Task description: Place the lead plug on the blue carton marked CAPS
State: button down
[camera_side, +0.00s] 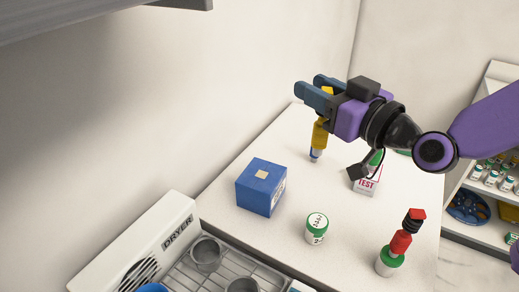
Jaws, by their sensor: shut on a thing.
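My gripper (312,90) reaches in from the right, above the back of the white counter, with its fingers pointing left. It is shut on a yellow upright thing (320,134), which I take to be the lead plug. Its top shows between the fingers and its lower end is blue and white. I cannot tell whether that end touches the counter. The blue carton (259,190) stands on the counter, lower left of the gripper. It has a small tan square on top and a label on its right face, too small to read.
A red and black piece (402,238) stands on another green-topped jar at front right. A TEST box (367,183) has black and green pieces by it. A dryer (178,232) with a rack is front left.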

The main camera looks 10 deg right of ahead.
jog(key=w+a+f, duration=0.7)
jog(key=w+f, duration=0.3)
jog(key=f, duration=0.2)
jog(key=shift+a+f, duration=0.25)
jog(key=shift+a, duration=0.1)
jog(key=shift+w+f, duration=0.1)
jog(key=shift+f, duration=0.05)
jog(key=c, duration=0.7)
grip_release()
jog(key=shift+c, duration=0.2)
jog(key=v, duration=1.2)
